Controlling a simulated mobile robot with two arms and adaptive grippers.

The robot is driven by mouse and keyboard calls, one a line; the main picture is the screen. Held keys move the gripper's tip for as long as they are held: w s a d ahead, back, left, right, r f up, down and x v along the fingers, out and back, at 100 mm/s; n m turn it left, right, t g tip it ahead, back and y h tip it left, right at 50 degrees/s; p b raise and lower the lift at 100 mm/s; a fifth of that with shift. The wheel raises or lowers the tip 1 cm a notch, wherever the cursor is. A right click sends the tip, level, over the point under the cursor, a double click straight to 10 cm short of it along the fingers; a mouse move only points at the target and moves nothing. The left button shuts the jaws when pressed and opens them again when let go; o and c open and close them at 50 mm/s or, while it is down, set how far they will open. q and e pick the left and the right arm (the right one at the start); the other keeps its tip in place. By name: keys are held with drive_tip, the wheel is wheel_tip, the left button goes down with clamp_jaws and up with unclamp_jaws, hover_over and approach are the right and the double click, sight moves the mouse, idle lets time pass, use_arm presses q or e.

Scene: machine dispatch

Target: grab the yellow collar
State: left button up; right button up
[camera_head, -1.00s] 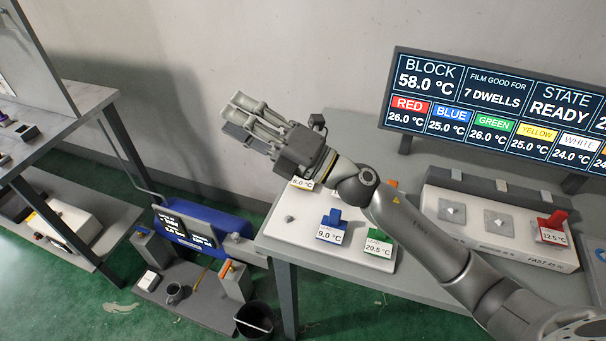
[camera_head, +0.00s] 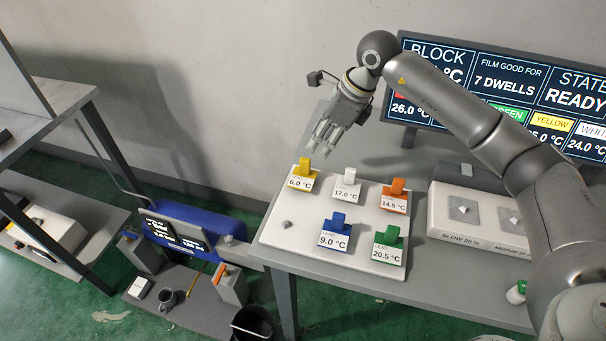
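The yellow collar (camera_head: 302,168) stands at the back left of the white plate (camera_head: 275,235), with a label reading 6.0 °C on its front. My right gripper (camera_head: 322,150) points down just behind and to the right of the yellow collar, above the plate's back edge. Its fingers look apart, with nothing seen between them. It does not appear to touch the collar. My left gripper is not in view.
White (camera_head: 349,177), orange (camera_head: 397,187), blue (camera_head: 338,220) and green (camera_head: 392,237) collars stand nearby on the plate. A display screen (camera_head: 500,90) is behind at right. A heater block (camera_head: 445,205) stands right of the plate. A black bucket (camera_head: 253,325) is on the floor.

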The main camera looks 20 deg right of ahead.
sight(306, 159)
drive_tip(key=x, duration=0.3)
drive_tip(key=shift+a+f+p, duration=0.15)
drive_tip(key=shift+p, duration=0.15)
drive_tip(key=shift+a+f+p, duration=0.4)
drive_tip(key=shift+f+p, duration=0.1)
drive_tip(key=shift+p, duration=0.05)
drive_tip(key=p+x, duration=0.1)
drive_tip(key=x, duration=0.2)
drive_tip(key=shift+w+a+f, duration=0.1)
drive_tip(key=shift+a+f, duration=0.05)
drive_tip(key=shift+a, duration=0.15)
drive_tip(key=shift+w+f, duration=0.1)
drive_tip(key=shift+f, duration=0.3)
drive_tip(key=shift+c, duration=0.5)
drive_tip(key=shift+r, duration=0.1)
clamp_jaws()
